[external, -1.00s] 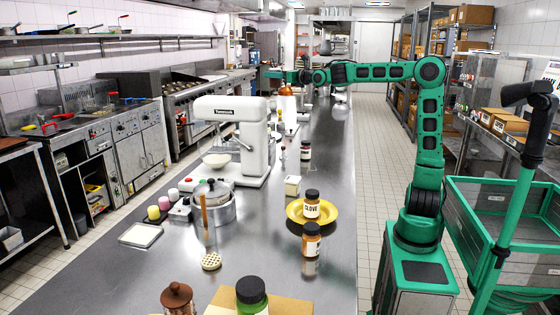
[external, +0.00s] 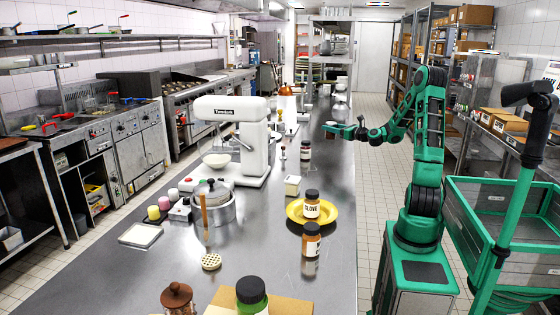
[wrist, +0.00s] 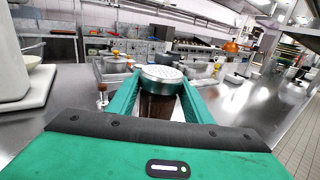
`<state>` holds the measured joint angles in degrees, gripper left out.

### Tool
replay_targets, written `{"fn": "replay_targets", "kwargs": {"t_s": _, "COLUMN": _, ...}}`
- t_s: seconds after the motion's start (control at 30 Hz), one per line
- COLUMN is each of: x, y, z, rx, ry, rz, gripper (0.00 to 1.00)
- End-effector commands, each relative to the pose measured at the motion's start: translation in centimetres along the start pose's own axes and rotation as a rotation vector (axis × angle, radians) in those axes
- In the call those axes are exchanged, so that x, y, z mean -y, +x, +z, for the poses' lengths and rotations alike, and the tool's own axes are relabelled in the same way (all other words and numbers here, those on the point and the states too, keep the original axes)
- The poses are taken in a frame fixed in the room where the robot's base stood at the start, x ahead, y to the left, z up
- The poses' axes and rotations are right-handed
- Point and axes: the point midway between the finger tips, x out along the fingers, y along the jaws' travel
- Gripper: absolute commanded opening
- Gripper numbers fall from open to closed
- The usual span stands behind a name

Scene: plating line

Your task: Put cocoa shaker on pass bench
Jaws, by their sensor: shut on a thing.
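My gripper (wrist: 158,92) is shut on the cocoa shaker (wrist: 162,74), which has a dark brown body and a silver perforated lid. The shaker is upright between the green fingers in the wrist view, and its lower part is hidden. In the external view my gripper (external: 333,129) is over the right edge of the long steel bench (external: 283,250), beyond the yellow plate. I take this bench as the pass bench, though no label shows. I cannot make out the shaker clearly in the external view.
A white stand mixer (external: 232,135) stands on the bench to the left. A yellow plate (external: 294,215) with a clove jar (external: 311,206), and an orange-brown jar (external: 311,240), are nearer. A copper dome (wrist: 232,46) stands farther along.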

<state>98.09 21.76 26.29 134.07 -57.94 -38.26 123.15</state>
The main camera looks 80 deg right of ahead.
Motion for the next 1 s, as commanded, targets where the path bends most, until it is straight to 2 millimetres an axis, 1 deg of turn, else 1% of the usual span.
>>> {"fn": "replay_targets", "kwargs": {"t_s": 0.03, "x": 0.1, "y": -0.4, "z": -1.1, "rx": -0.002, "ry": 0.008, "rz": 0.008, "gripper": 0.19}}
{"fn": "replay_targets", "kwargs": {"t_s": 0.13, "x": -0.2, "y": -0.7, "z": -2.3, "rx": 0.000, "ry": 0.004, "rz": 0.041, "gripper": 0.19}}
{"fn": "replay_targets", "kwargs": {"t_s": 0.3, "x": -1.7, "y": -0.6, "z": -3.3, "rx": 0.003, "ry": -0.001, "rz": 0.115, "gripper": 0.19}}
{"fn": "replay_targets", "kwargs": {"t_s": 0.4, "x": -2.3, "y": -0.5, "z": -3.7, "rx": 0.002, "ry": -0.002, "rz": 0.142, "gripper": 0.19}}
{"fn": "replay_targets", "kwargs": {"t_s": 0.7, "x": -2.5, "y": -0.5, "z": -6.8, "rx": 0.002, "ry": -0.002, "rz": 0.151, "gripper": 0.19}}
{"fn": "replay_targets", "kwargs": {"t_s": 0.87, "x": -2.5, "y": -0.5, "z": -7.5, "rx": 0.003, "ry": -0.004, "rz": 0.152, "gripper": 0.19}}
{"fn": "replay_targets", "kwargs": {"t_s": 1.0, "x": -2.5, "y": -0.5, "z": -8.6, "rx": 0.002, "ry": -0.001, "rz": 0.151, "gripper": 0.19}}
